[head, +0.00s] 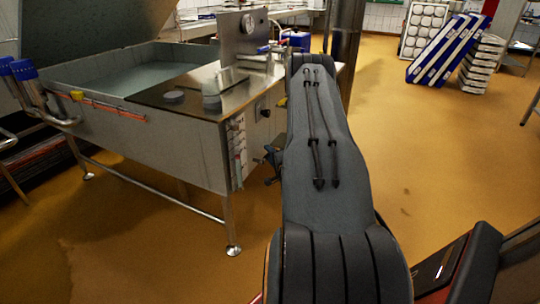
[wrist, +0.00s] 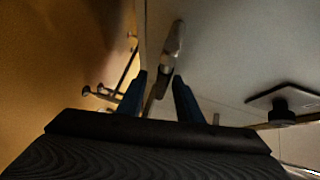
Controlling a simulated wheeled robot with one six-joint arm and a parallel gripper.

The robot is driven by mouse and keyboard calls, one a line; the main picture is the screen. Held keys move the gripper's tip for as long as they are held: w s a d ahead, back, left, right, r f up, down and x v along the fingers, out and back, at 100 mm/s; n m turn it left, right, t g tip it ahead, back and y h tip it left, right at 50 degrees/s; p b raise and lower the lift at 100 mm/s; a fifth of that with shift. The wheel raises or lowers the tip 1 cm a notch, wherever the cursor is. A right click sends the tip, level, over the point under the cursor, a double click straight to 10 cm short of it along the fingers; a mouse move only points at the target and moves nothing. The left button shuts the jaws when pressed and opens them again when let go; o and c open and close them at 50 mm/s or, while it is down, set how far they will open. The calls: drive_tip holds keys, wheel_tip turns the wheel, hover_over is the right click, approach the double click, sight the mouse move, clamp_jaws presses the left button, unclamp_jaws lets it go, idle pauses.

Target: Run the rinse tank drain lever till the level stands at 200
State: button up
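The steel rinse tank (head: 170,150) stands at the left in the head view, with water (head: 135,78) in its basin. A white level scale (head: 238,150) with a red mark is on its near corner; its figures are too small to read. In the wrist view, a metal lever (wrist: 175,40) with a dark lower part sticks out along the grey tank side. My gripper (wrist: 160,88) is open, one finger on each side of the lever's line; I cannot tell whether they touch it.
A black knob (wrist: 283,107) on a square plate is at the right in the wrist view. Crates (head: 482,62) are stacked at the back right.

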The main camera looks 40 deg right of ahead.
drive_tip(key=p+v, duration=0.1)
drive_tip(key=v, duration=0.6)
drive_tip(key=shift+s+a, duration=0.15)
drive_tip(key=shift+s, duration=0.15)
idle(2.0)
